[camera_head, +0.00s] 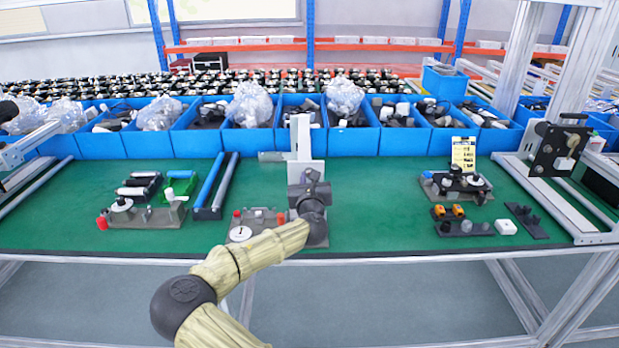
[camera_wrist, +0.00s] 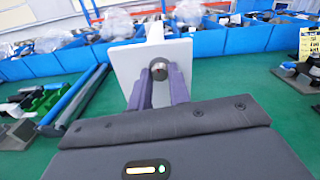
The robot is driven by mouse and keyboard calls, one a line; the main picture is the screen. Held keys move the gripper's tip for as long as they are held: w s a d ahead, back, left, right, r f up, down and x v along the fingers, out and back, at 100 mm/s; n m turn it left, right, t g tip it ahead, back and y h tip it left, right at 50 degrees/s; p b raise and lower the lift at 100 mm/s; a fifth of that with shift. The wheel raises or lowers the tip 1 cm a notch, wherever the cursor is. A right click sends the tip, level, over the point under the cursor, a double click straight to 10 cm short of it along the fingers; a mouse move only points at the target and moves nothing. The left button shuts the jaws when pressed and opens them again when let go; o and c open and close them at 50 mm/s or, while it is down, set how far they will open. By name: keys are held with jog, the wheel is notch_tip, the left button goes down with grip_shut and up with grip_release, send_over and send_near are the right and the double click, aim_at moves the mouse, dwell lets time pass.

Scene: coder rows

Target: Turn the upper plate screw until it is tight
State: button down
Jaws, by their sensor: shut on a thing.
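A white upright plate (camera_wrist: 125,68) stands in front of my gripper (camera_wrist: 158,82) in the wrist view. The two purple fingers are closed around a dark, round screw head (camera_wrist: 158,70) at the face of the plate. Whether the screw is fully seated cannot be told. In the head view the plate (camera_head: 300,140) rises at the middle of the green table, and my dark wrist and gripper (camera_head: 309,182) are right in front of its lower part. There the screw and the fingertips are hidden behind my wrist.
A grey fixture with a white disc (camera_head: 240,233) sits just left of my wrist. Blue bins (camera_head: 350,140) line the back.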

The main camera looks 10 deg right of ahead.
jog(key=m, duration=0.6)
jog(key=shift+b, duration=0.3)
jog(key=c, duration=1.4)
grip_release()
jog(key=shift+c, duration=0.2)
jog(key=n+b, duration=0.2)
jog(key=n, duration=0.7)
jog(key=shift+n, duration=0.4)
